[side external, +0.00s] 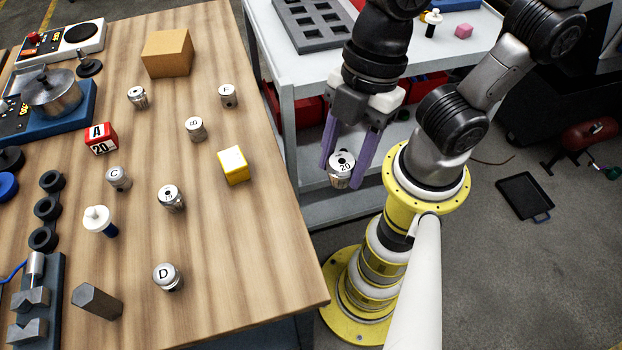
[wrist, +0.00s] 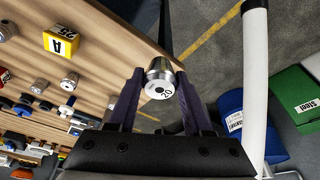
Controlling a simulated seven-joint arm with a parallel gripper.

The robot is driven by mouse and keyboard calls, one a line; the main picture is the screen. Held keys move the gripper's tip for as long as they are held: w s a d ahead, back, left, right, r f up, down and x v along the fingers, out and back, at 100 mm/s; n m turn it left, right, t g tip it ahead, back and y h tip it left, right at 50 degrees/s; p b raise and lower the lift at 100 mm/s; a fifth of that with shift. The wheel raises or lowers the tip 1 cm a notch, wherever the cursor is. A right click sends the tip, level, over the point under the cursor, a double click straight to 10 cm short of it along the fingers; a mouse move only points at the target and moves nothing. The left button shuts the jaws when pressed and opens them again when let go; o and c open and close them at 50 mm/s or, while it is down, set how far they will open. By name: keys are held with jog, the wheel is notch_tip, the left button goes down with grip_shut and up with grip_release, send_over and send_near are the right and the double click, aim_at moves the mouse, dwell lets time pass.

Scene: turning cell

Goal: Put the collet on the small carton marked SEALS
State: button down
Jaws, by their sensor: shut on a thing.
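My gripper (side external: 342,174) is shut on a silver collet (side external: 341,168) marked 20, held between its two purple fingers. The collet hangs in the air off the right edge of the wooden table, beside the robot base. In the wrist view the collet (wrist: 160,80) sits between the fingertips, with its marked end face and dark bore showing. A plain brown carton (side external: 167,53) stands at the far end of the wooden table. No SEALS marking is readable on it or anywhere else in these frames.
The wooden table (side external: 250,265) carries several lettered silver collets, such as D (side external: 168,277), a red block (side external: 101,138) and a yellow block (side external: 233,165). A grey side table (side external: 300,68) with a slotted tray stands behind my gripper. The table's front right is clear.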

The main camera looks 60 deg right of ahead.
jog(key=shift+s+d+r, duration=0.3)
jog(key=shift+s+d, duration=0.1)
jog(key=shift+d, duration=0.2)
jog(key=shift+r, duration=0.1)
jog(key=w+a+r+m+t, duration=0.1)
jog(key=w+a+r+m, duration=0.25)
jog(key=w+r, duration=0.5)
jog(key=w+d+r+m+t+h, duration=0.1)
jog(key=w+d+r+m, duration=0.1)
jog(key=w, duration=0.6)
jog(key=w+d+r+m, duration=0.1)
jog(key=w+d+m, duration=0.15)
jog(key=w, duration=0.45)
jog(key=w+d+f+m+h, duration=0.1)
jog(key=w+d+f+m, duration=0.15)
jog(key=w+d, duration=0.6)
jog(key=w+d+f+m+h, duration=0.15)
jog(key=w+d+m, duration=0.25)
jog(key=w+d, duration=0.45)
send_near(174, 45)
jog(key=shift+d+f+t+y, duration=0.3)
jog(key=shift+f+y, duration=0.05)
jog(key=shift+f, duration=0.1)
jog(key=shift+w+f, duration=0.45)
jog(key=shift+f, duration=1.65)
